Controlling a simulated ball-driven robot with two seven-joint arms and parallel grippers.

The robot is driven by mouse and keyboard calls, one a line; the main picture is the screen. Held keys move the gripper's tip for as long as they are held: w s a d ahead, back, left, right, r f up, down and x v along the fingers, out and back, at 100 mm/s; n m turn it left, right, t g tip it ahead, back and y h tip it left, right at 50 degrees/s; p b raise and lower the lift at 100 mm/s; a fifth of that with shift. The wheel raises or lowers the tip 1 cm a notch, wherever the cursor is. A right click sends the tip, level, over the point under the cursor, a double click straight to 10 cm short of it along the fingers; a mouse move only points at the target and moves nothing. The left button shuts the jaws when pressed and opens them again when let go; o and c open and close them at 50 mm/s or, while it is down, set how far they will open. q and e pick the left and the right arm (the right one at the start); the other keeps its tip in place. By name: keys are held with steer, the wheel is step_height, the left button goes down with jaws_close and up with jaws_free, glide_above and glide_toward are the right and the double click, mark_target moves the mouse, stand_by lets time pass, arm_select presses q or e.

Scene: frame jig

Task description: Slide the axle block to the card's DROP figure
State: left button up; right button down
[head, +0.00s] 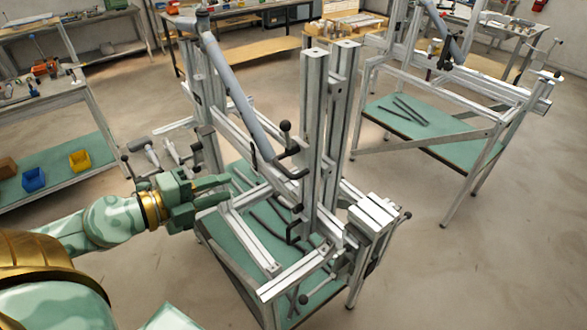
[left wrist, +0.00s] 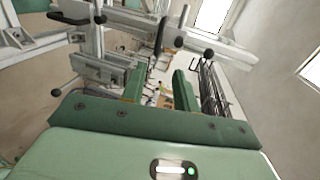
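A metal frame jig (head: 312,140) of grey aluminium profiles stands in the middle of the head view, with two tall uprights and a slanted grey tube. I cannot tell which part is the axle block. No card with a DROP figure can be made out. My left gripper (head: 222,190) is green and points right at the jig's left side, above its lower rails. Its fingers stand apart, also in the left wrist view (left wrist: 158,88), with nothing clearly held between them. My right gripper is out of view.
Dark lever handles (head: 290,150) stick out from the jig. A second similar frame (head: 450,80) stands behind right. A bench with a blue bin (head: 33,180) and a yellow bin (head: 80,161) is at left. The floor at front right is clear.

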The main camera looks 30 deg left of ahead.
arm_select(q)
steer(key=b, duration=0.3)
glide_toward(280, 169)
steer(key=x, duration=0.5)
steer(key=shift+w, duration=0.25)
steer(key=p+x, duration=0.1)
steer(key=x, duration=0.2)
steer(key=shift+w+d+p, duration=0.1)
steer(key=shift+w+p, duration=0.15)
steer(key=shift+p, duration=0.1)
steer(key=shift+w+d+f, duration=0.35)
steer(key=shift+w+d, duration=0.05)
steer(key=shift+w, duration=0.25)
